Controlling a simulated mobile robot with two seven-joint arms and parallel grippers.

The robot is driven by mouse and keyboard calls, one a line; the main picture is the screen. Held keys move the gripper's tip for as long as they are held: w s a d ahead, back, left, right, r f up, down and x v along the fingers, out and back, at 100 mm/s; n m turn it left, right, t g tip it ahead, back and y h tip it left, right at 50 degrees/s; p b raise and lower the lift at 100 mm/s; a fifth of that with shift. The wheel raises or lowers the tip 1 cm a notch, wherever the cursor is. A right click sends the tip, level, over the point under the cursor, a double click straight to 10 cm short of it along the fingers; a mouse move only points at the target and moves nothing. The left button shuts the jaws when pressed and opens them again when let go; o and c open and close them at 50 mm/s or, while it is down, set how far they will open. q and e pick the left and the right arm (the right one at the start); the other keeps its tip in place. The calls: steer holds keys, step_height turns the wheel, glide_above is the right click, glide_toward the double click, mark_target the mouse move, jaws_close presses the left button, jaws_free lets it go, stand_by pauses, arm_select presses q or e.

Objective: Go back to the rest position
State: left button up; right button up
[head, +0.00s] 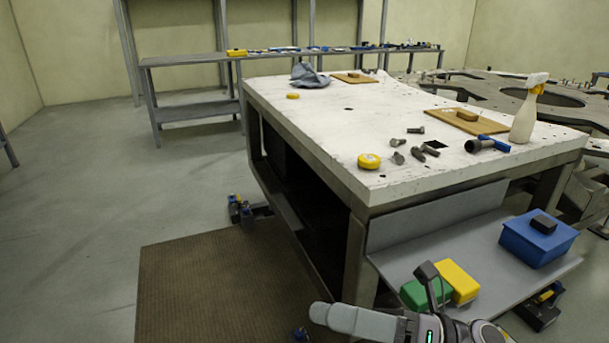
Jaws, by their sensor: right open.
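My right gripper (350,319) shows at the bottom edge, in front of the workbench (300,120) and above the floor beside its lower shelf. A grey rounded part points left, and a black part sticks up behind it. The gripper is open, and I see nothing held in it. Its lower part is cut off by the picture edge. My left gripper is not in view.
A green box and a yellow box (459,281) lie on the lower shelf, close behind my right arm. A blue box (537,238) stands farther right. Bolts, a spray bottle (525,115) and yellow tape (369,161) are on the benchtop.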

steer(key=w+d+f+m+t+h+p, duration=0.1)
steer(key=w+d+f+m+t+h, duration=0.25)
steer(key=m, duration=0.55)
steer(key=d+f+m+t+h, duration=0.2)
steer(key=m+t+h, duration=0.2)
steer(key=m+t, duration=0.35)
steer(key=w+d+f+m+t+h+p, duration=0.1)
steer(key=w+d+f+m+t+h, duration=0.2)
steer(key=m, duration=0.6)
steer(key=s+d+f+m+g+h+p, duration=0.1)
steer(key=s+d+f+m+g+h, duration=0.2)
steer(key=s+f+m, duration=0.4)
steer(key=s+d+f+m+g+h, duration=0.2)
steer(key=s+d+f+m+h, duration=0.2)
steer(key=s+f+m, duration=0.3)
step_height(320, 180, down, 5)
steer(key=shift+d+r+g+h+p, duration=0.2)
steer(key=shift+g+h+p, duration=0.2)
steer(key=shift+h, duration=0.25)
